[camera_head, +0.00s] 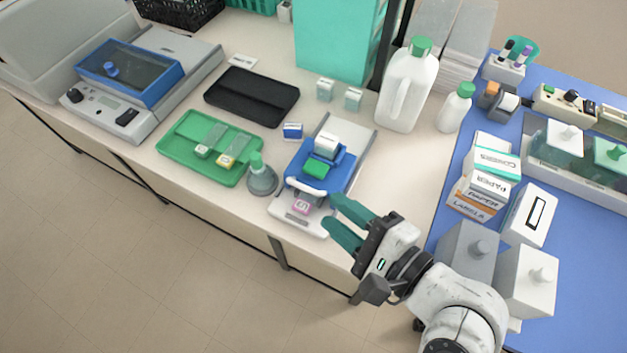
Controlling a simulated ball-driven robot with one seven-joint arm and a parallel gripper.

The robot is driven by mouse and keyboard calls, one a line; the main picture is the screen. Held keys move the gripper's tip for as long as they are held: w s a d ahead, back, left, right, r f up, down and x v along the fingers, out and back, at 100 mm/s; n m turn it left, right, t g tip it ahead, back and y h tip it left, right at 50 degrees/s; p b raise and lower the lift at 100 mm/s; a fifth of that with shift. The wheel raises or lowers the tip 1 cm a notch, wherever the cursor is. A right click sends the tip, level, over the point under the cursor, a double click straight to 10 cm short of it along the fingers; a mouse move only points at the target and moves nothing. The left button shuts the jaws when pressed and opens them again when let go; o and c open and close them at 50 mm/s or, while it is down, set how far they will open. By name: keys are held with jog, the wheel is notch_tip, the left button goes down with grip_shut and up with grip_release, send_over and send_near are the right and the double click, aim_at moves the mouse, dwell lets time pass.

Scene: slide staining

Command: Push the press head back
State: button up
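The press (362,152) stands near the front edge of the cream bench, with a light grey base. Its blue press head (334,179) carries a green block, a white block behind it and a white handle bar (305,187) across the front. A pink-marked piece (300,206) lies at the front end of the base, in front of the handle. My gripper (331,210) has two teal fingers, spread apart with nothing seen between them. It comes from the lower right, its fingertips close to the press's front right corner. I cannot tell whether they touch it.
A grey-green bottle (262,180) stands close left of the press, beside a green tray (179,153) with slides. A small blue-and-white box (292,131) sits behind. A white jug (405,90) stands behind right. Boxes (489,176) crowd the blue mat.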

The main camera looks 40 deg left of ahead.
aim_at(314, 193)
jog(key=x, duration=0.8)
jog(key=shift+w+p, duration=0.1)
jog(key=shift+p, duration=0.2)
jog(key=shift+c, duration=0.3)
grip_shut()
jog(key=shift+w, duration=0.1)
